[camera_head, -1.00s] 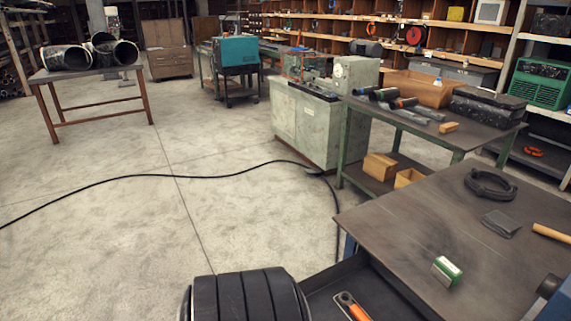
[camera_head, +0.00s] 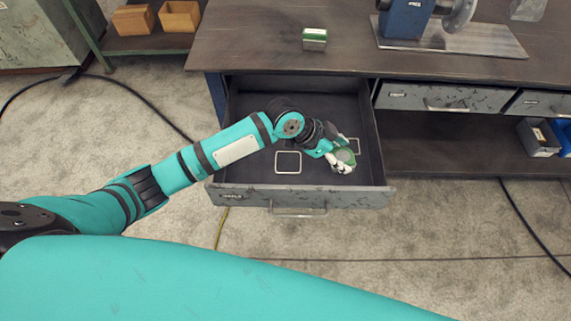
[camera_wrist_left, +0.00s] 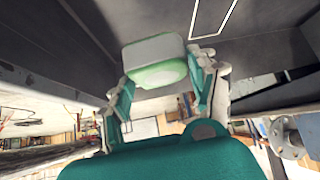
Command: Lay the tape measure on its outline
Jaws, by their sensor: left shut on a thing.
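My left gripper (camera_head: 343,165) is shut on a rounded green and pale grey thing, which looks like the tape measure (camera_head: 346,156). It holds it over the right part of the open drawer (camera_head: 250,190). In the left wrist view the tape measure (camera_wrist_left: 155,60) sits between the two fingers of the left gripper (camera_wrist_left: 162,78). A white rounded-square outline (camera_head: 288,162) lies bare on the drawer floor, left of the gripper. Another white outline (camera_head: 356,146) is partly hidden behind the gripper. Part of a white outline (camera_wrist_left: 212,18) shows in the wrist view. My right gripper is out of view.
The drawer hangs open under a dark workbench (camera_head: 260,45). Closed drawers (camera_head: 435,97) are on the right. The drawer's left side is free.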

